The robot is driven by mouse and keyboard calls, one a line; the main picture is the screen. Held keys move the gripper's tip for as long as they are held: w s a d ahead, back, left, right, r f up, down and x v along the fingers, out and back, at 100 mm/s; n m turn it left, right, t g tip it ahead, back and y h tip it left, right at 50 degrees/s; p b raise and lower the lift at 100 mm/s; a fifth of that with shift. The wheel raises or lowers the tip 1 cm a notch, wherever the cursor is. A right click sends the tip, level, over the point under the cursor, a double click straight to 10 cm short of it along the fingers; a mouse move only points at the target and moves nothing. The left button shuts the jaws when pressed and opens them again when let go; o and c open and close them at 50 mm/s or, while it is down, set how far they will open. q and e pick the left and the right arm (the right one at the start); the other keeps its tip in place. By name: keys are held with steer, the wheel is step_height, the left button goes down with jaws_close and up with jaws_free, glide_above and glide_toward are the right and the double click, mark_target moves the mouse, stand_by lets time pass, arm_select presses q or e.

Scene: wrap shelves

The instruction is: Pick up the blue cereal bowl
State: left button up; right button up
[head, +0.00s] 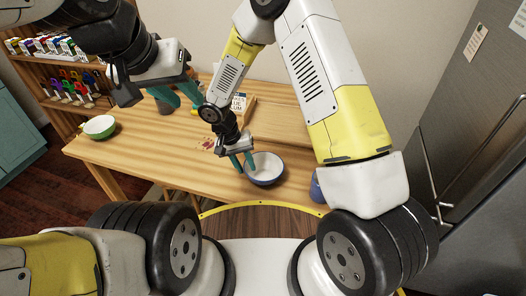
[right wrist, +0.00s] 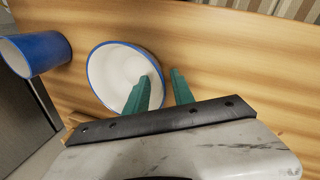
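The blue cereal bowl (head: 264,170), white inside with a blue outside and rim, stands upright on the wooden table near its front edge. It also shows in the right wrist view (right wrist: 110,72). My right gripper (head: 242,162) is at the bowl's left side in the head view. In the right wrist view its teal fingers (right wrist: 161,88) are apart: one overlaps the bowl's inside, the other is beyond the rim. I cannot tell whether either touches the bowl. My left gripper (head: 178,96) is open and empty above the table's back left.
A blue cup (head: 316,188) stands right of the bowl, partly hidden by my right arm; it also shows in the right wrist view (right wrist: 36,54). A green bowl (head: 99,127) sits at the table's left end. Shelves (head: 62,75) stand behind left, a fridge (head: 470,130) right.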

steer(key=shift+d+f, duration=0.1)
steer(key=shift+f, duration=0.35)
steer(key=shift+c, duration=0.2)
jaws_close()
stand_by(1.0)
